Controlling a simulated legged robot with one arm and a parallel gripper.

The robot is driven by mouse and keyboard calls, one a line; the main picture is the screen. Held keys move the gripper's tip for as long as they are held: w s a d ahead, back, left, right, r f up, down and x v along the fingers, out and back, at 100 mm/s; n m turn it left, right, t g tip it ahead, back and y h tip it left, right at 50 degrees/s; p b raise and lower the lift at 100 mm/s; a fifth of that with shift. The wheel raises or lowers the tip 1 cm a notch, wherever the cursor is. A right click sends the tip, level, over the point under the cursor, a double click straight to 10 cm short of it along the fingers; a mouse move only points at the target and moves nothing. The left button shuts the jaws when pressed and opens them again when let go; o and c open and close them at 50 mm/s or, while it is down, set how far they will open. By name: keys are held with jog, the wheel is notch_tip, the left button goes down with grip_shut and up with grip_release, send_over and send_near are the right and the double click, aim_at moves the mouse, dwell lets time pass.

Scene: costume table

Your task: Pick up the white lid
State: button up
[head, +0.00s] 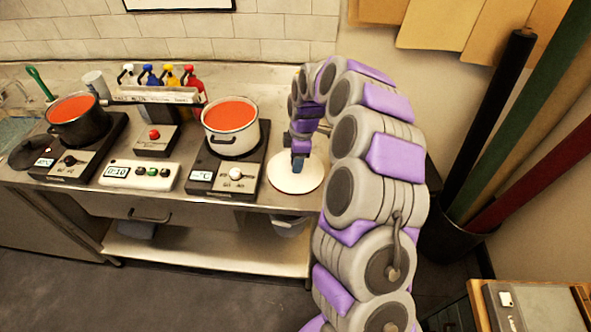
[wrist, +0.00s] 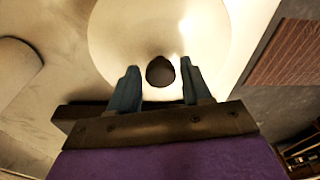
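The white lid (head: 290,180) is a round disc lying on the right end of the steel counter, beside the right hotplate. My gripper (head: 299,164) is directly over the lid, pointing down. In the wrist view my gripper (wrist: 158,76) is open, with one blue finger on each side of the knob. Gaps show between the fingers and the knob. In the head view the knob is hidden by my gripper.
A white pot (head: 232,138) of red liquid stands on the right hotplate (head: 203,178), left of the lid. A dark pot (head: 80,125) stands farther left, with a dark lid (head: 30,152) nearby. Several coloured bottles stand behind. The counter's front edge is close to the white lid.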

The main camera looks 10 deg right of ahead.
grip_shut()
dwell(0.6)
